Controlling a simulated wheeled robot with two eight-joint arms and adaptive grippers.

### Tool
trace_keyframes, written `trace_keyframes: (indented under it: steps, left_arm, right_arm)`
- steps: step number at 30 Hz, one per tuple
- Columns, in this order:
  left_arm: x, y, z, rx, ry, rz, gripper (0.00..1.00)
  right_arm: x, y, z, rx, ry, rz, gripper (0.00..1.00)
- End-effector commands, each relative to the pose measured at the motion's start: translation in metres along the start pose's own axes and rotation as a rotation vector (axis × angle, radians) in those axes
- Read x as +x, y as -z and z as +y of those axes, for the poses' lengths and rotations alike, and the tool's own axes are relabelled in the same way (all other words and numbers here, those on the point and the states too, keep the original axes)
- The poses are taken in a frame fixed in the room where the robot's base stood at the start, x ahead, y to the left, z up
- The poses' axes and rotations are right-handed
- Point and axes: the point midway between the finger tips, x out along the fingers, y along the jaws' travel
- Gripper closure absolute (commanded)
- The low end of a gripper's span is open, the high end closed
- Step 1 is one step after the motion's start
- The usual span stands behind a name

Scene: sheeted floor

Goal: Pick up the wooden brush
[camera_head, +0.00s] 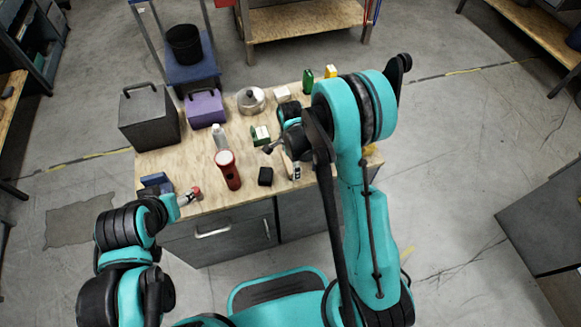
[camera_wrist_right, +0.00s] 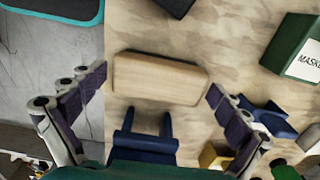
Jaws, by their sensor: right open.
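The wooden brush (camera_wrist_right: 160,78) shows in the right wrist view as a pale, rounded wooden block lying crosswise on the wooden tabletop. My right gripper (camera_wrist_right: 157,100) is open, with one finger at each end of the brush and a small gap at each side. No contact is visible. In the head view my right gripper (camera_head: 283,160) is over the right part of the workbench, and I cannot make out the brush there beneath the arm. My left gripper (camera_head: 187,197) is near the bench's front left corner, too small to tell its opening.
The workbench (camera_head: 190,160) also holds a dark grey box (camera_head: 149,118), a purple box (camera_head: 205,108), a pot (camera_head: 251,100) and a red flashlight (camera_head: 228,170). In the wrist view, a blue forked object (camera_wrist_right: 145,143) lies close to the brush and a green box (camera_wrist_right: 293,50) stands to the right.

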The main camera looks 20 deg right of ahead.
Motion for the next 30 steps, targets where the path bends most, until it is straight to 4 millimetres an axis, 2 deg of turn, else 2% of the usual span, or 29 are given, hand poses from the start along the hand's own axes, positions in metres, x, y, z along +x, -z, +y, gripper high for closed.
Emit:
trace_keyframes:
  steps: [5, 6, 11, 22, 26, 30]
  left_arm:
    - [0.000, 0.000, 0.000, 0.000, 0.000, 0.000, 0.42]
    - [0.000, 0.001, 0.000, 0.000, 0.000, 0.000, 0.42]
    - [0.000, 0.001, 0.000, 0.000, 0.000, 0.000, 0.42]
    - [-0.002, 0.002, 0.000, 0.000, 0.000, 0.000, 0.42]
    - [-0.010, 0.007, 0.000, 0.000, 0.000, 0.000, 0.42]
    - [-0.020, 0.014, 0.000, 0.000, 0.000, 0.000, 0.42]
  right_arm:
    - [0.001, 0.000, 0.000, 0.000, 0.000, 0.000, 0.00]
    - [0.000, 0.000, 0.000, 0.000, 0.000, 0.000, 0.03]
    - [0.000, 0.000, 0.000, 0.000, 0.000, 0.000, 0.45]
    - [-0.005, 0.000, 0.000, 0.000, 0.000, 0.000, 0.46]
    - [-0.027, 0.000, 0.000, 0.000, 0.000, 0.000, 0.46]
    - [-0.058, 0.000, 0.001, 0.000, 0.000, 0.000, 0.46]
